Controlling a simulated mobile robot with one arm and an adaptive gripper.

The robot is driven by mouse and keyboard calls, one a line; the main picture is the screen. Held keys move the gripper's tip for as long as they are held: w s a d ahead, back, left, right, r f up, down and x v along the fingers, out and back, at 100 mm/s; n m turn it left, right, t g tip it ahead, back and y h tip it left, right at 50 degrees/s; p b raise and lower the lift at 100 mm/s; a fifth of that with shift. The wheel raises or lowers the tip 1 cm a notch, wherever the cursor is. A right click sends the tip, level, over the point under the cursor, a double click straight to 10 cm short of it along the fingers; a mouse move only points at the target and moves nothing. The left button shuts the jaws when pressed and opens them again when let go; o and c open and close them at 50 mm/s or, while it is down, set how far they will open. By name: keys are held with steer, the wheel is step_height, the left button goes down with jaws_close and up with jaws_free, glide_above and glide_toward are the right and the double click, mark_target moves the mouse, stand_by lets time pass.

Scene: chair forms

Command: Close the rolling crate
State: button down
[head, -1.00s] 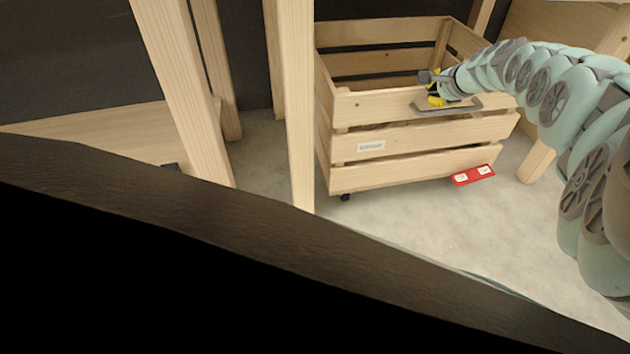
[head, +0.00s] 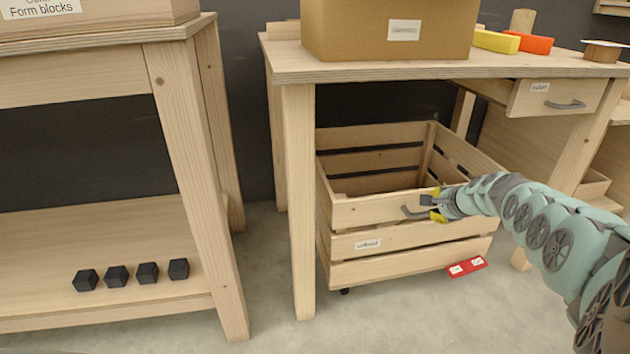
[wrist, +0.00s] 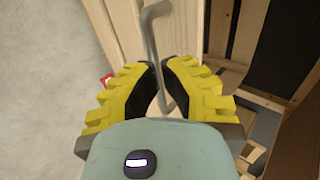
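The rolling crate (head: 352,273) is a slatted light-wood box on small casters under the right-hand bench, its open top showing an empty-looking inside. Its front has a grey bar handle (head: 411,212) on the top slat and a white label. My gripper (head: 432,206), with yellow fingers, is at this handle, reaching in from the right. In the wrist view the handle (wrist: 149,28) runs between the two nearly closed fingertips (wrist: 158,66), which appear shut on it. The exact contact is partly hidden by the fingers.
The bench (head: 298,200) has a leg close to the crate's left side. A red tag (head: 467,267) is by the crate's lower right front. A drawer (head: 560,99) is above right. The left-hand shelf (head: 60,240) holds several black blocks. Floor in front looks clear.

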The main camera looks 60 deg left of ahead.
steer(key=p+v, duration=0.7)
steer(key=p, duration=0.1)
steer(key=shift+w+r, duration=0.2)
steer(key=shift+r, duration=0.25)
